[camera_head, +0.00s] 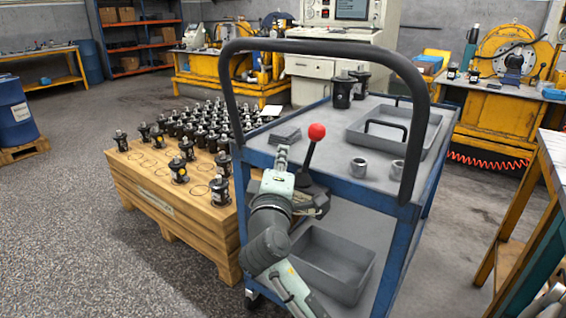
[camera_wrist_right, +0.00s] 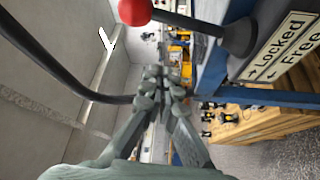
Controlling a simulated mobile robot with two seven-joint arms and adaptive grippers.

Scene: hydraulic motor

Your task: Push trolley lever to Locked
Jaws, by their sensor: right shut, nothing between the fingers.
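The trolley (camera_head: 420,200) is blue with grey shelves and a dark push handle (camera_head: 318,47). Its lever (camera_head: 310,155) has a red ball knob (camera_head: 317,131) and stands up from a dark base at the near edge. In the right wrist view the lever (camera_wrist_right: 190,25) and red knob (camera_wrist_right: 135,11) are at the top, beside a plate (camera_wrist_right: 280,50) reading "Locked" and "Free" with arrows. My right gripper (camera_head: 282,153) is shut and empty, just left of the lever and apart from the knob; its closed fingers show in the wrist view (camera_wrist_right: 163,78). My left gripper is not in view.
The trolley top holds a grey tray (camera_head: 375,138), two metal rings (camera_head: 358,167), black motor parts (camera_head: 342,92) and stacked dark plates (camera_head: 285,135). A wooden crate (camera_head: 165,205) with many motors stands left. The handle arches over my right arm's area.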

